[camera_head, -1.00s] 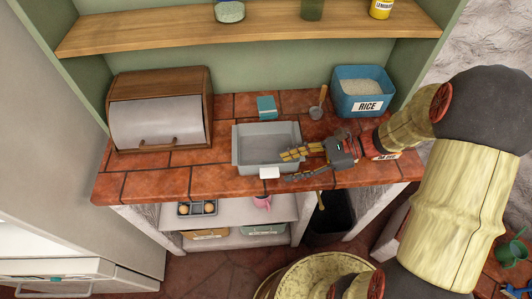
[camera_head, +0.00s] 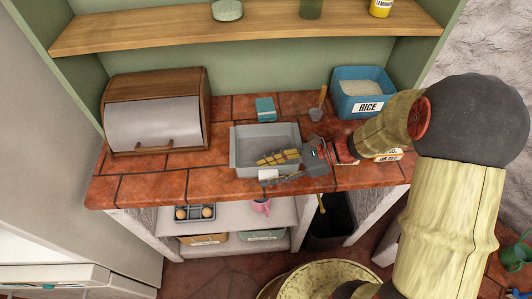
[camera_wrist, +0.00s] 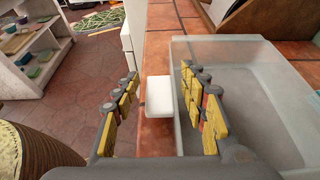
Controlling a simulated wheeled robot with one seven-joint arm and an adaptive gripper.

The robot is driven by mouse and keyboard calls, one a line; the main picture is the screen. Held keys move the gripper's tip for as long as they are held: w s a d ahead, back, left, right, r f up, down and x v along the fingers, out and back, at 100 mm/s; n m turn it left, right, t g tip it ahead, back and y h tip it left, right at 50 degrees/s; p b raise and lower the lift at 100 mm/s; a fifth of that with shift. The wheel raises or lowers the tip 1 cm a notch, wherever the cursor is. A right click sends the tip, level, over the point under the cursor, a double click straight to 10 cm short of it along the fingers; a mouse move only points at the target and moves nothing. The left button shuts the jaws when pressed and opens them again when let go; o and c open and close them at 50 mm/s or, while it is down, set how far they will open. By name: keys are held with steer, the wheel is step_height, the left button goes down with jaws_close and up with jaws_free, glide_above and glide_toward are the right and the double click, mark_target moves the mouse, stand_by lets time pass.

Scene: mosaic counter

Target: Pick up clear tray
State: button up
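The clear tray (camera_head: 281,133), a translucent grey rectangular bin, stands upright on the red tiled counter near its front edge. My gripper (camera_head: 272,168) is at the tray's front right. In the wrist view my gripper (camera_wrist: 158,95) is open, with yellow-padded fingers apart. One finger is over the inside of the tray (camera_wrist: 240,50) and the other is outside, with the near wall and white tab between them. I cannot tell whether they touch.
A wooden bread box (camera_head: 156,110) stands left on the counter. A teal box (camera_head: 265,108), a small scoop or cup (camera_head: 317,108) and a blue rice bin (camera_head: 364,92) stand behind and right. A shelf (camera_head: 240,33) runs above. Counter left of the tray is clear.

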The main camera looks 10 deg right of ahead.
steer(key=c, duration=1)
jaws_close()
steer(key=shift+r, duration=0.15)
steer(key=shift+r, duration=0.25)
steer(key=r+p, duration=0.2)
steer(key=r, duration=0.1)
steer(key=shift+s+d+r, duration=0.1)
steer(key=shift+s+r, duration=0.1)
steer(key=shift+r, duration=0.05)
steer(key=s+d+r+p, duration=0.2)
steer(key=s+r, duration=0.2)
steer(key=s, duration=0.2)
steer(key=s+d+r+p, duration=0.2)
steer(key=s+r+p, duration=0.1)
steer(key=s, duration=0.4)
steer(key=shift+r, duration=0.85)
